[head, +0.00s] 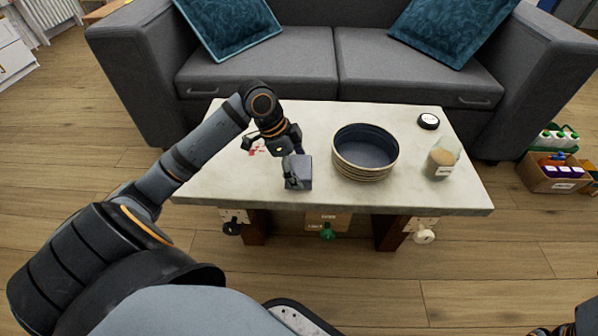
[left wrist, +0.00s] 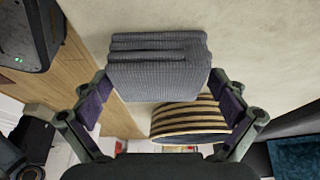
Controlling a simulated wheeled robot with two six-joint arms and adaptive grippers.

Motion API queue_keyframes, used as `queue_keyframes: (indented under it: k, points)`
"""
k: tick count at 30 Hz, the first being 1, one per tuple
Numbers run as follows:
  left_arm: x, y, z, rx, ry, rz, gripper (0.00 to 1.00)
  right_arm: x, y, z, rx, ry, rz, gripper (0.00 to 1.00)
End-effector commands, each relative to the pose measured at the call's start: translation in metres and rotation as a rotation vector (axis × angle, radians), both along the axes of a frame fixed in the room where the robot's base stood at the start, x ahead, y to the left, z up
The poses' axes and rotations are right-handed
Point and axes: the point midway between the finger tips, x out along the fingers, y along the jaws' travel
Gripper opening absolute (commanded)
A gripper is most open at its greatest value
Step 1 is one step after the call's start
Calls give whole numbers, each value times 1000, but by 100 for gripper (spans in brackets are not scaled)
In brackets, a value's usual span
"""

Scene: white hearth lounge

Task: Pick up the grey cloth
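The grey cloth (head: 303,173) is a thick folded block over the front part of the pale tabletop, left of the round bowl. My left gripper (head: 297,174) reaches down to it. In the left wrist view the cloth (left wrist: 160,75) fills the space between the two fingertips of my left gripper (left wrist: 160,88), with no visible gap at either side. The gripper appears shut on it. I cannot tell whether its underside touches the table.
The dark-lined bowl (head: 365,158) stands close to the right of the cloth on the table (head: 440,198). A jar (head: 440,160) and a black round object (head: 428,121) are farther right. Red marks (head: 258,147) lie behind the gripper. A grey sofa (head: 290,68) stands behind.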

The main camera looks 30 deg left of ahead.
Motion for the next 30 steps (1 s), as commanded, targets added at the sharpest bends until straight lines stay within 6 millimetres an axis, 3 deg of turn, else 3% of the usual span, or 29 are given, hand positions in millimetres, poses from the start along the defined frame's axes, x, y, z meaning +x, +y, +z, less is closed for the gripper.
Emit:
queue_keyframes:
  k: [1, 8, 19, 25, 30]
  points:
    - [0, 0, 0, 0, 0, 0, 85, 0, 0, 0, 0, 0, 0, 40]
    - [0, 0, 0, 0, 0, 0, 54, 0, 0, 0, 0, 0, 1, 40]
    - [0, 0, 10, 0, 0, 0, 53, -1, -1, 10, 4, -2, 4, 40]
    - [-2, -1, 45, 3, 0, -1, 53, -1, -2, 41, 6, -2, 20, 40]
    - [-34, -25, 94, 9, 0, -7, 53, -2, -3, 76, 7, 1, 43, 40]
